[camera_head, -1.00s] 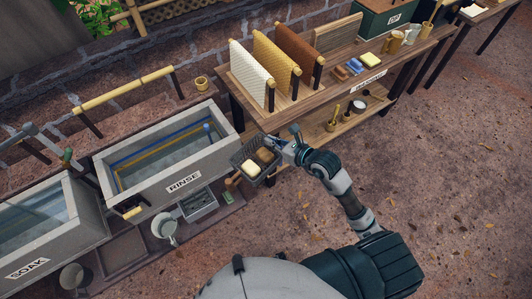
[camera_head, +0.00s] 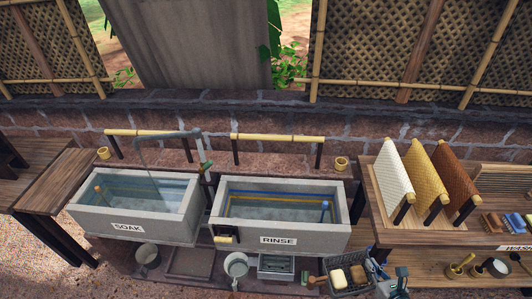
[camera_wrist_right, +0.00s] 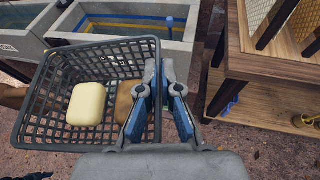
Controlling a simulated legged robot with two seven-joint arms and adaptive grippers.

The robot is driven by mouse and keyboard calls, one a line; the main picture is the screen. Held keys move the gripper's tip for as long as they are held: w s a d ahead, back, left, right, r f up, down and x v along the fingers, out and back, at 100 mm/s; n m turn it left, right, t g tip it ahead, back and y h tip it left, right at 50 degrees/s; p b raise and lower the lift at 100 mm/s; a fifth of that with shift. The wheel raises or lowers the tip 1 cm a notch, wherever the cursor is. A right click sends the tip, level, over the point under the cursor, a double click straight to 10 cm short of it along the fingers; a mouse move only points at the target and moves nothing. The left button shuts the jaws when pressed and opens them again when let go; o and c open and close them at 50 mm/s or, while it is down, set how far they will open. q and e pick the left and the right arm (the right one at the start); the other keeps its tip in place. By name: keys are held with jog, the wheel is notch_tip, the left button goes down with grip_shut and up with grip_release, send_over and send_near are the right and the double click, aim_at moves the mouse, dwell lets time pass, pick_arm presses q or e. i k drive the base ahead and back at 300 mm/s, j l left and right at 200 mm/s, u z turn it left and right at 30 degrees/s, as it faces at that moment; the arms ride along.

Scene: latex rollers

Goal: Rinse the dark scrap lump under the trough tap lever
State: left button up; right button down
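A dark wire basket (camera_head: 332,287) holds a cream lump (camera_head: 339,278) and a tan-brown lump (camera_head: 358,274). In the wrist view the cream lump (camera_wrist_right: 86,104) lies in the middle of the basket (camera_wrist_right: 60,136), and the brown lump (camera_wrist_right: 127,103) is partly hidden by my finger. I see no clearly darker lump. My right gripper (camera_wrist_right: 165,78) is shut on the basket's right rim; it also shows in the head view (camera_head: 378,270). The tap pipe (camera_head: 170,137) stands between the troughs, with its spout over the SOAK trough. My left gripper is out of view.
The RINSE trough (camera_head: 230,235) and SOAK trough (camera_head: 90,219) hold water. A wooden bench (camera_head: 420,238) with hanging sheets stands at the right. A bucket (camera_head: 236,265) and a grey crate (camera_head: 277,264) sit below the RINSE trough. A wooden table (camera_head: 50,180) stands at the left.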

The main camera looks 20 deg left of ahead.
aim_at(202, 171)
jog(key=j, duration=0.45)
jog(key=i+j+u, duration=0.1)
jog(key=j, duration=0.35)
jog(key=i+j, duration=0.1)
jog(key=j, duration=0.35)
jog(key=i+j+u, duration=0.1)
jog(key=j, duration=0.35)
jog(key=i+j, duration=0.1)
jog(key=j, duration=0.35)
jog(key=i+j+u, duration=0.15)
jog(key=j, duration=0.75)
jog(key=i+j+u, duration=0.1)
jog(key=j, duration=0.3)
jog(key=i, duration=0.1)
